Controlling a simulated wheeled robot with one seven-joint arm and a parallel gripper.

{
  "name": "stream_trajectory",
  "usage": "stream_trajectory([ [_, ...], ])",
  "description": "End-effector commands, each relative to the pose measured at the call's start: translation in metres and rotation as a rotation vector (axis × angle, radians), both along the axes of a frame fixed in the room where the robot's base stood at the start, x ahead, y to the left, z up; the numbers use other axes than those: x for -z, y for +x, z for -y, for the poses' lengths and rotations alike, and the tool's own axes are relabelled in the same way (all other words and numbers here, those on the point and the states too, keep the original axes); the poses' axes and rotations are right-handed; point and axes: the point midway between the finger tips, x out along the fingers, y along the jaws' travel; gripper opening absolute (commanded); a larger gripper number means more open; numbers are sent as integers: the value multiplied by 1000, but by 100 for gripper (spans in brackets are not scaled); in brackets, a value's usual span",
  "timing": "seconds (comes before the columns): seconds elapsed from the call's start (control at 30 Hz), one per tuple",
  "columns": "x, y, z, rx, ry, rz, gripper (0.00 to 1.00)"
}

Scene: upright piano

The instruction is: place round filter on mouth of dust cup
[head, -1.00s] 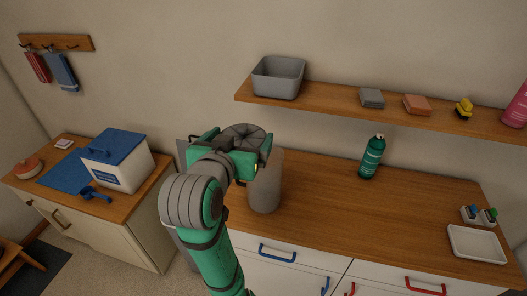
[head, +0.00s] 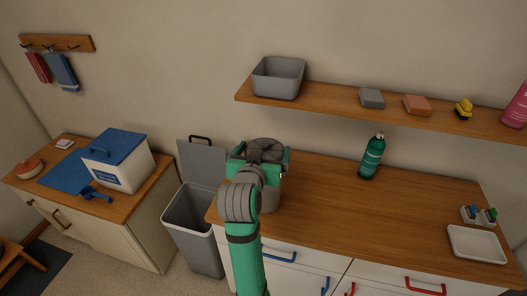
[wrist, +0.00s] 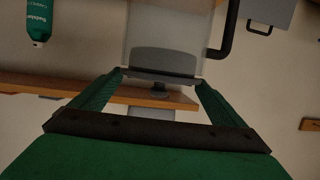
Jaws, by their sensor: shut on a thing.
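The round filter (head: 265,149) is a dark grey ribbed disc. My gripper (head: 259,160) is shut on it, and the filter lies roughly level over the dust cup (head: 270,198), a grey cylinder on the wooden counter. My arm hides much of the cup in the head view. In the wrist view, my fingers (wrist: 160,82) flank the dark rim and small knob of the filter (wrist: 158,76). The translucent cup (wrist: 165,25), with a dark side handle, lines up with the filter there. A grey band shows inside the cup's end. I cannot tell whether the filter is fully seated.
A grey bin (head: 194,225) with its lid raised stands left of the counter. A green bottle (head: 372,157) and a white tray (head: 477,243) stand to the right on the counter (head: 330,215). A shelf (head: 330,110) with a grey basket hangs above.

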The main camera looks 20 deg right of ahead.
Motion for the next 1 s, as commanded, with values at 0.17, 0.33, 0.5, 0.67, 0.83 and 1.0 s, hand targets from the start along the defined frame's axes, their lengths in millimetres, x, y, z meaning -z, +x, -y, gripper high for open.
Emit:
stream_trajectory([
  [0.17,2,0,0,0,-1,2,72],
  [0.33,3,0,0,0,0,1,72],
  [0.5,6,0,0,0,0,1,100],
  [0.67,5,0,0,0,0,1,100],
  [0.83,1,-1,-2,0,0,2,100],
  [1.0,-7,-10,-14,1,-1,3,100],
])
